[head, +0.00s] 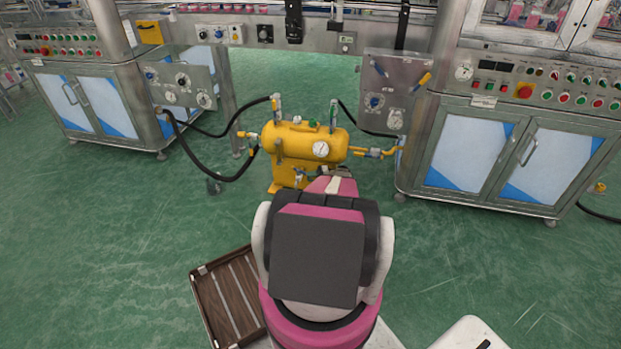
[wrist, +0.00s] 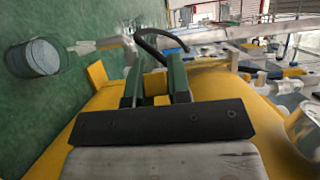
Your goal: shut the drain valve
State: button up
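The yellow tank (head: 290,143) stands on the floor in the middle of the head view, with a round gauge on its front. A small silver fitting (head: 298,177), apparently the drain valve, sits under it. In the wrist view, a silver pipe (wrist: 100,44) runs from beside the tank (wrist: 235,90) towards a grey bucket (wrist: 42,58). My gripper (head: 335,173) is low at the tank's front right; my arm partly hides it. In the wrist view, my gripper's dark green fingers (wrist: 154,85) are apart. Yellow and grey parts show in the gap; whether the fingers touch them is unclear.
A black hose (head: 205,130) joins the tank's left side to the left panel. A yellow pipe (head: 375,152) runs right to the right cabinet (head: 460,155). The green floor is open at the left.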

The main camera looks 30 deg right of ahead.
jog(key=o, duration=0.4)
jog(key=shift+d, duration=0.15)
jog(key=v, duration=1)
jog(key=shift+s+d, duration=0.15)
jog(key=shift+d, duration=0.15)
